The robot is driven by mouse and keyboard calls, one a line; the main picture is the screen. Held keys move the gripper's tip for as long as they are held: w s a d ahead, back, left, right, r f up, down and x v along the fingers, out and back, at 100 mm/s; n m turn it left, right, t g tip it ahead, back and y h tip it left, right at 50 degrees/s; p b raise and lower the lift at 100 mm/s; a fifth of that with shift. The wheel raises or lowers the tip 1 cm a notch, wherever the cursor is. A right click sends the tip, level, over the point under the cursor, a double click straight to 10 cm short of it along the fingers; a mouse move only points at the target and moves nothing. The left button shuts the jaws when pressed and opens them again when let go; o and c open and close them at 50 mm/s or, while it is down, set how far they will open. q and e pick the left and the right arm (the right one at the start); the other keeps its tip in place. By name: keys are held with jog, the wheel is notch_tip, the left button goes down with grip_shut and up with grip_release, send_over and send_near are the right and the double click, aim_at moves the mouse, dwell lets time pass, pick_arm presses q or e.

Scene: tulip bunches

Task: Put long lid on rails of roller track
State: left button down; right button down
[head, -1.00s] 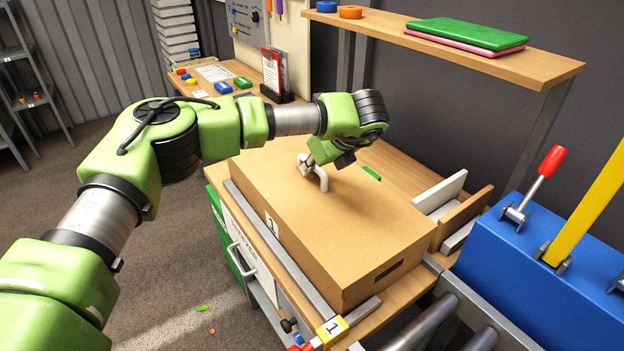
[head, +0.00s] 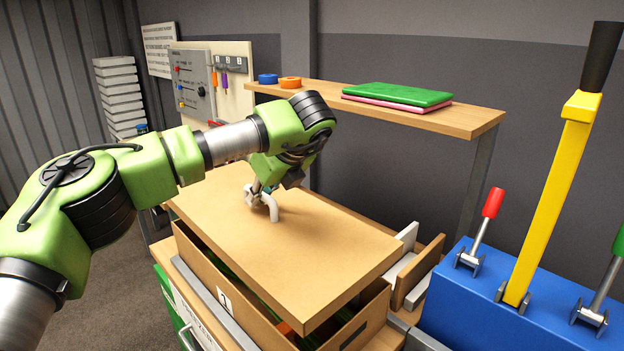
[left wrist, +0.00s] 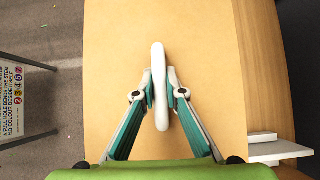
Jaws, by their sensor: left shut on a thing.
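The long lid (head: 330,250) is a flat tan board with a white handle (head: 273,206) on top. My left gripper (head: 262,199) is shut on this handle. The lid hangs above the cardboard box (head: 205,268), tilted in the picture, with a gap along the near side. In the left wrist view the gripper's fingers (left wrist: 160,90) close on both sides of the white handle (left wrist: 160,60), and the lid (left wrist: 115,70) fills the middle. Of the roller track, only a grey metal part (head: 425,341) shows at the bottom edge. My right gripper is out of view.
A blue lever box (head: 455,300) with a tall yellow lever (head: 548,200) stands at the right. A wooden shelf (head: 450,118) with green and pink folders runs behind the lid. White and brown slats (head: 418,272) stand right of the box. Green stuff shows inside the box.

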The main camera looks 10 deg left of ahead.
aim_at(242, 260)
pick_arm(q)
jog(key=shift+s+f+m+t, duration=0.3)
jog(key=shift+s+f+m, duration=0.05)
jog(key=shift+s+m, duration=0.15)
jog(key=s+m+h, duration=0.1)
jog(key=s+f+m+t, duration=0.1)
jog(key=s, duration=0.1)
jog(key=s+m+h, duration=0.1)
jog(key=s+m, duration=0.1)
jog(key=shift+d+f+t+h, duration=0.2)
jog(key=shift+f+t+h, duration=0.05)
jog(key=shift+t+h, duration=0.05)
jog(key=s+m+h, duration=0.1)
jog(key=s, duration=0.2)
jog(key=s+m+h, duration=0.1)
jog(key=s+m, duration=0.1)
jog(key=s, duration=0.2)
jog(key=s+m+t+h, duration=0.1)
jog(key=s+m, duration=0.1)
jog(key=s, duration=0.2)
jog(key=shift+s+d+f, duration=0.1)
jog(key=shift+d, duration=0.15)
jog(key=shift+s+d+f, duration=0.1)
jog(key=shift+s+d, duration=0.05)
jog(key=shift+d, duration=0.05)
